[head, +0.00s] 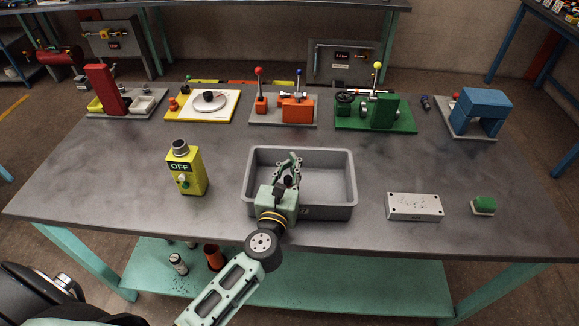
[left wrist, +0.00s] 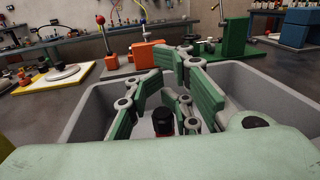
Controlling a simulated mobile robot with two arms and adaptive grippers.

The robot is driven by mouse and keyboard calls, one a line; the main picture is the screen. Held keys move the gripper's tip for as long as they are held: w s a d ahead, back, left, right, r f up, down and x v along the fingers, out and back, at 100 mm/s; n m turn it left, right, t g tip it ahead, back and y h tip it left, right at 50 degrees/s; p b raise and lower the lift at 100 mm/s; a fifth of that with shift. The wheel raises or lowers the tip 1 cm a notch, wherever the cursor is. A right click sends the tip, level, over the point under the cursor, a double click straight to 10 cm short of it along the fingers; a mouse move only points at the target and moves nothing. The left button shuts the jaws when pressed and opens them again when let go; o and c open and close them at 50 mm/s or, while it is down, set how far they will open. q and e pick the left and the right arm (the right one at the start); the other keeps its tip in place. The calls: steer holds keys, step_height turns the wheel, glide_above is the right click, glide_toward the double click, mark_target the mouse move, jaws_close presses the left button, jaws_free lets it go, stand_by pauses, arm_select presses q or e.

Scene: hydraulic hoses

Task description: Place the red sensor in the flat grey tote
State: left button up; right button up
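The flat grey tote (head: 349,190) stands at the front middle of the table, and its walls also show in the left wrist view (left wrist: 85,118). My left gripper (head: 291,162) is over the tote, reaching forward. In the left wrist view its green fingers (left wrist: 172,75) are spread, with a gap between them. A small thing with a black top and red body, seemingly the red sensor (left wrist: 163,122), shows low between the fingers, inside the tote's outline. The fingers do not appear closed on it. Its lower part is hidden by my gripper. My right gripper is in neither view.
A yellow OFF switch box (head: 186,170) stands left of the tote. A light grey block (head: 414,207) and a green-topped piece (head: 483,205) lie to the right. Several fixtures line the back, including an orange one (head: 295,110) and a green one (head: 385,112).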

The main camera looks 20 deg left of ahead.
arm_select(q)
steer(key=shift+o, duration=1.4)
steer(key=shift+s+d+f, duration=0.1)
steer(key=shift+s+f, duration=0.15)
steer(key=shift+f, duration=0.5)
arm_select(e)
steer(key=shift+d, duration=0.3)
arm_select(q)
steer(key=shift+r, duration=0.3)
steer(key=s+d+r+b, duration=0.1)
steer(key=s+b, duration=0.1)
steer(key=s, duration=0.9)
steer(key=shift+s+d+r, duration=0.15)
steer(key=shift+d+r, duration=0.05)
steer(key=shift+d, duration=0.15)
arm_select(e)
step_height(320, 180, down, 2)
